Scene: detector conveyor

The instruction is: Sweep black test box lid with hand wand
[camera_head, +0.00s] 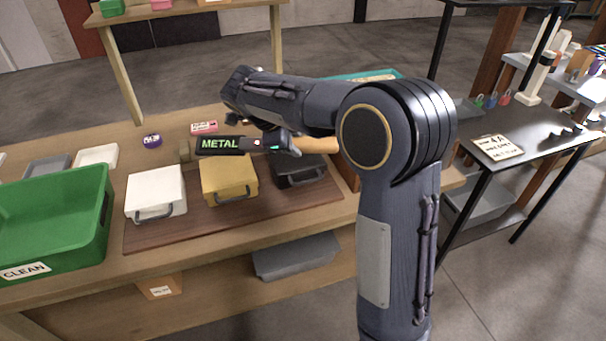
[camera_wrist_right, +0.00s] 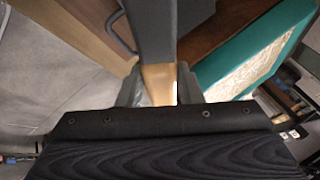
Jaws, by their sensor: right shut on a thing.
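The black test box (camera_head: 300,172) stands at the right end of a brown mat, right of a yellow box (camera_head: 229,180) and a white box (camera_head: 156,192). The hand wand (camera_head: 281,142) is above the back of the black box, with its tan handle to the right. A green "METAL" readout (camera_head: 220,145) shows at its left, with a small red light beside it. In the right wrist view my right gripper (camera_wrist_right: 160,86) is shut around the tan handle, and the grey wand body (camera_wrist_right: 158,35) extends away from it. Contact with the lid cannot be told. My left gripper is out of view.
A green "CLEAN" bin (camera_head: 55,215) stands at the left of the bench. A teal-rimmed tray (camera_wrist_right: 250,55) lies close beside my right gripper. A purple roll (camera_head: 152,141) and red label block (camera_head: 204,127) are behind the boxes. A dark side table (camera_head: 535,142) is at right.

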